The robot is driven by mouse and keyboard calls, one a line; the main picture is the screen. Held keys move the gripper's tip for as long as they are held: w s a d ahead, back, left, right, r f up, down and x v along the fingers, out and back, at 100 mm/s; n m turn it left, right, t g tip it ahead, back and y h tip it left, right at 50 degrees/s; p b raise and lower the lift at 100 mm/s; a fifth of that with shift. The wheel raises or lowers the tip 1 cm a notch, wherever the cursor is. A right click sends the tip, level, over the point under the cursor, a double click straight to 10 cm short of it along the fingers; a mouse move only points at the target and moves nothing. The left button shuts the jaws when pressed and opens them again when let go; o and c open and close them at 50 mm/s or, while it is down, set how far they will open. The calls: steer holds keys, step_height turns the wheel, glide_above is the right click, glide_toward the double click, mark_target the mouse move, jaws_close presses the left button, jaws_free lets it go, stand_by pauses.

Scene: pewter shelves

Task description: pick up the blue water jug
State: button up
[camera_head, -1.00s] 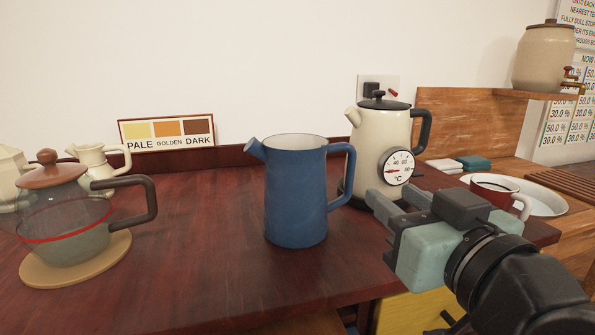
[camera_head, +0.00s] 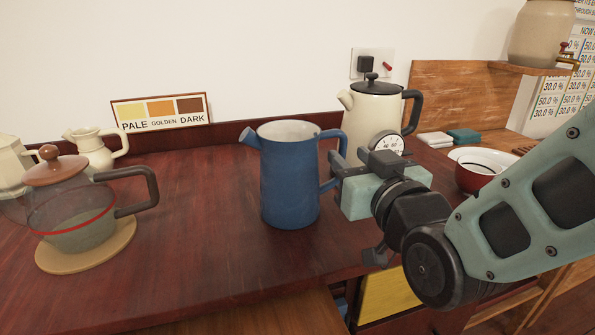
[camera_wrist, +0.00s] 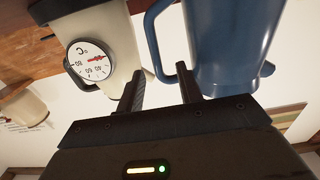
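The blue water jug (camera_head: 288,180) stands upright on the dark red wooden counter, spout to the left and handle to the right. My gripper (camera_head: 336,168) is at the handle's side of the jug, its fingers pointing left toward the handle. In the wrist view, which is turned over, the jug (camera_wrist: 228,40) is at the upper right. Its handle (camera_wrist: 153,45) reaches down toward the gap between the fingers of my gripper (camera_wrist: 160,84). The fingers are apart. I cannot tell whether the handle lies fully between them.
A cream kettle (camera_head: 368,112) with a dial stands close behind my gripper. A glass carafe (camera_head: 80,215) sits on a round mat at the left, with a cream pitcher (camera_head: 95,150) behind. A red cup (camera_head: 478,176) is at the right.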

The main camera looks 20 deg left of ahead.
mark_target(346, 147)
steer(key=x, duration=0.4)
steer(key=shift+w+r, duration=0.2)
steer(key=shift+w, duration=0.15)
jaws_close()
stand_by(1.0)
steer(key=shift+r, duration=0.1)
